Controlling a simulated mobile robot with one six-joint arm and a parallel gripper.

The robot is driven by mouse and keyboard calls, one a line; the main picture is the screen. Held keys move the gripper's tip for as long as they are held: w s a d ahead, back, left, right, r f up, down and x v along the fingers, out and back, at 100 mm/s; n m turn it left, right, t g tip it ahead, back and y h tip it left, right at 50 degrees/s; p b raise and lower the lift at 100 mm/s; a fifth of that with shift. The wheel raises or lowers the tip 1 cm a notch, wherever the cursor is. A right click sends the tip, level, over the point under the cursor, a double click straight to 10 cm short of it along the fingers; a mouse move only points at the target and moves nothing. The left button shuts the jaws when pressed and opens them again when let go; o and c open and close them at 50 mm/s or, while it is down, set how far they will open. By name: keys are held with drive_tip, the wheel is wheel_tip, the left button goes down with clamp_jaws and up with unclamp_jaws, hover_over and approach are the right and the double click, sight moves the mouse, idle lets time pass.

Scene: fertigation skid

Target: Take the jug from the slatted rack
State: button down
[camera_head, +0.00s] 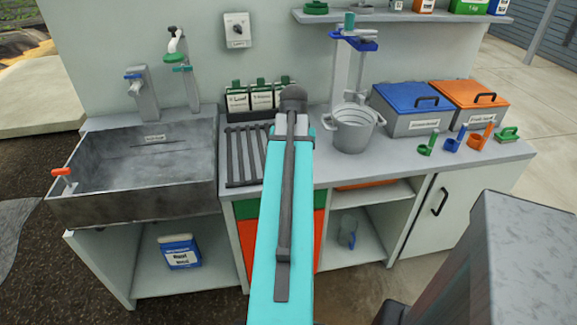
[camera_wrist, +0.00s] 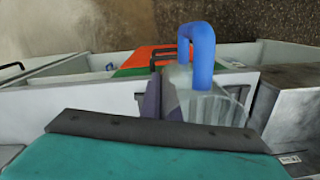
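The slatted rack (camera_head: 243,150) is a set of dark bars on the counter, right of the sink; my teal arm covers its right part. In the wrist view a clear jug (camera_wrist: 212,105) with a thick blue handle (camera_wrist: 200,45) stands close in front of the camera. Its lower part is hidden behind my teal and dark-grey wrist part, so I cannot tell what it rests on. My arm hides this spot in the head view.
The sink (camera_head: 150,195) is at the left. Labelled boxes (camera_head: 262,95) stand behind the rack. A grey bucket (camera_head: 352,128), a blue-lidded bin (camera_head: 412,122) and an orange-lidded bin (camera_head: 478,112) stand to the right. Another clear jug (camera_head: 347,231) is on the lower shelf.

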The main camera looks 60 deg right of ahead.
drive_tip(key=shift+s+a, duration=0.2)
drive_tip(key=shift+w, duration=0.15)
idle(0.6)
